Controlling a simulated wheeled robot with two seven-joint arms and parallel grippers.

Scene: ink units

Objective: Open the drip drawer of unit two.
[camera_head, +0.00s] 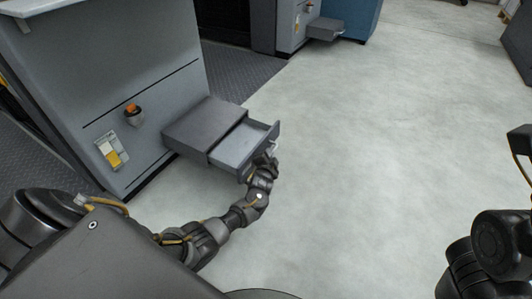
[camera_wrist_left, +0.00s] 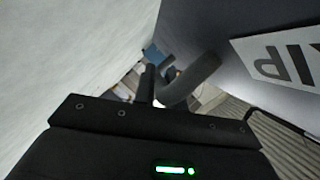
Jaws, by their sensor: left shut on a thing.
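The drip drawer (camera_head: 243,146) slides out of a dark grey housing on the front of the grey ink unit (camera_head: 100,70). It stands partly open, and its pale inside shows empty. My left gripper (camera_head: 272,152) is at the drawer's front and shut on its handle. In the left wrist view, the curved dark handle (camera_wrist_left: 195,80) runs between the gripper's fingers (camera_wrist_left: 157,90), close to the drawer front (camera_wrist_left: 240,35). A white label (camera_wrist_left: 285,58) there shows upside-down letters, partly cut off. My right gripper is out of view; only parts of my right arm show.
An orange-red knob (camera_head: 132,110) and a white-and-yellow label (camera_head: 112,150) are on the unit's front, left of the drawer. Another unit with a similar drawer (camera_head: 325,29) stands farther back, beside a blue cabinet (camera_head: 352,14). The pale floor (camera_head: 390,130) right of the drawer is clear.

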